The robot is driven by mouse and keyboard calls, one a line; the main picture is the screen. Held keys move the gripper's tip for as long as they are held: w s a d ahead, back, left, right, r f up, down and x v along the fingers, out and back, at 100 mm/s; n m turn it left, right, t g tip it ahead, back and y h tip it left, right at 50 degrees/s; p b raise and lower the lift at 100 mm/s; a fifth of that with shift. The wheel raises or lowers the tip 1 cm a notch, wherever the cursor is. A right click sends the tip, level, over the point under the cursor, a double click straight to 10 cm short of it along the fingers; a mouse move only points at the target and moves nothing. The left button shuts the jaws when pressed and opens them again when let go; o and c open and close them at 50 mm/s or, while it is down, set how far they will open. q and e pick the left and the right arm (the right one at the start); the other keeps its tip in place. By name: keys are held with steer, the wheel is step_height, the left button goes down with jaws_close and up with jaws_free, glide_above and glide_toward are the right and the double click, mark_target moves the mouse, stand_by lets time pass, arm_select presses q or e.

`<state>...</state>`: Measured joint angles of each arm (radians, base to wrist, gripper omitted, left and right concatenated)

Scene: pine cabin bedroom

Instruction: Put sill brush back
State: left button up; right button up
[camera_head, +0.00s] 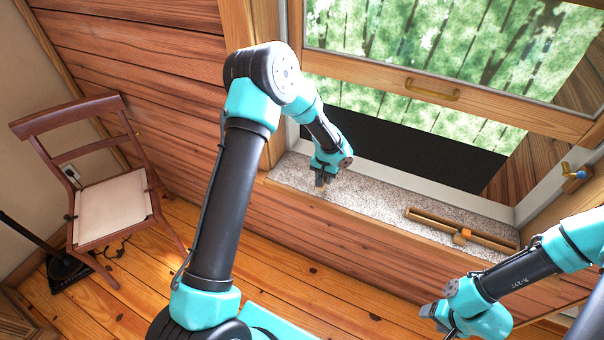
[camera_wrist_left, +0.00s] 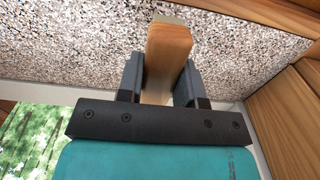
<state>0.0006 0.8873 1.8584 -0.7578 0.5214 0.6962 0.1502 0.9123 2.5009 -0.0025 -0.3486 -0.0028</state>
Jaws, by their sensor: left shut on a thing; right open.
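My left gripper (camera_head: 321,182) is over the left end of the speckled stone window sill (camera_head: 365,205). In the left wrist view its two dark fingers (camera_wrist_left: 158,80) are shut on a light wooden bar (camera_wrist_left: 168,50), which looks like the sill brush's handle. Its other end is hidden by the gripper, and no bristles show. In the head view this piece is mostly hidden. A long wooden piece (camera_head: 485,239) with an orange block at its middle lies along the right part of the sill. My right gripper (camera_head: 437,318) is open, low at the right, in front of the sill.
Side frames bound the sill. A wooden chair (camera_head: 112,205) stands at far left. The sill between the left gripper and the long wooden piece is clear.

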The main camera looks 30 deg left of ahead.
arm_select(q)
steer(key=s+a, duration=0.6)
steer(key=s, duration=0.7)
steer(key=shift+a+r, duration=0.15)
steer(key=shift+r, duration=0.2)
glide_above(290, 176)
steer(key=shift+s+d+f, duration=0.25)
steer(key=shift+s+f, duration=0.15)
steer(key=shift+f, duration=0.3)
steer(key=shift+w, duration=0.15)
steer(key=shift+w+a+f, duration=0.15)
steer(key=shift+w+a, duration=0.05)
steer(key=shift+f, duration=1.65)
steer(key=shift+f, duration=0.15)
